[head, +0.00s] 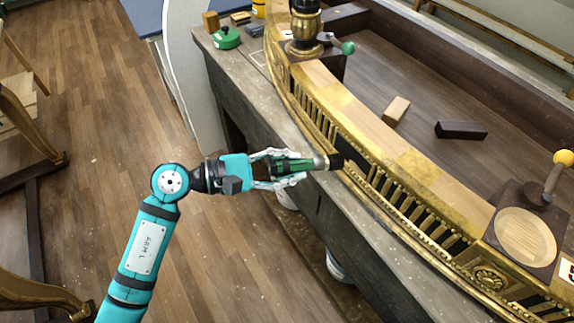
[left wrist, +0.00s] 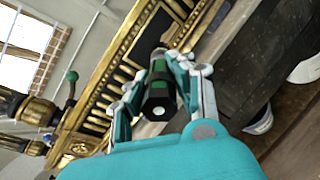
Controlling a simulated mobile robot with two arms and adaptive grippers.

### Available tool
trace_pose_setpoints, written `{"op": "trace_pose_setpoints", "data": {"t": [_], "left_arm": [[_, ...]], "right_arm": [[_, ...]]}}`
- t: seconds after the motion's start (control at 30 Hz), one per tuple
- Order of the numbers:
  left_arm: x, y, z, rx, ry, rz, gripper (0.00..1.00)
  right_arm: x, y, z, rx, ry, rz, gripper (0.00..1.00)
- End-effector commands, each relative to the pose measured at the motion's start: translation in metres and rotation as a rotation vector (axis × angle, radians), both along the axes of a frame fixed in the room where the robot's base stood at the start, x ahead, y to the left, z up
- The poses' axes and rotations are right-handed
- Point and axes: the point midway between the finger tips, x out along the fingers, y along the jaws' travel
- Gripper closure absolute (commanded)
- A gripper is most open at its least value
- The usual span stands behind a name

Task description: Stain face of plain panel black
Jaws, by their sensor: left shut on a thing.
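My left gripper (head: 291,167) is shut on a green-handled brush (head: 296,166) with a metal collar and dark tip. The brush lies roughly level and points right at the console's front. The gilt console (head: 406,172) has a curved front of gold balusters with dark panels between them. The brush tip is at or just before a dark stretch of this front; whether it touches, I cannot tell. The left wrist view shows the brush (left wrist: 160,92) end-on between the fingers, with a dark panel (left wrist: 149,36) beyond it. Which panel is the plain one is unclear. My right gripper is out of view.
The console lies on a grey workbench (head: 262,107). A round wooden dish (head: 525,238) is at the right. Wooden floor is open at left.

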Motion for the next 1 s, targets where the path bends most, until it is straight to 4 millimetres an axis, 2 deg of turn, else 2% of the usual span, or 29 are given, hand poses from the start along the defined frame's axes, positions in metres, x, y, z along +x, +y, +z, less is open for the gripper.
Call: {"op": "trace_pose_setpoints", "data": {"t": [0.67, 1.0], "left_arm": [[0.007, -0.010, 0.000, 0.000, 0.000, 0.001, 1.00], [-0.013, -0.022, 0.000, 0.001, 0.001, -0.002, 1.00]], "right_arm": [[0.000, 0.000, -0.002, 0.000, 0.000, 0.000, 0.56], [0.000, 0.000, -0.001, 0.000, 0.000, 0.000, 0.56]]}}
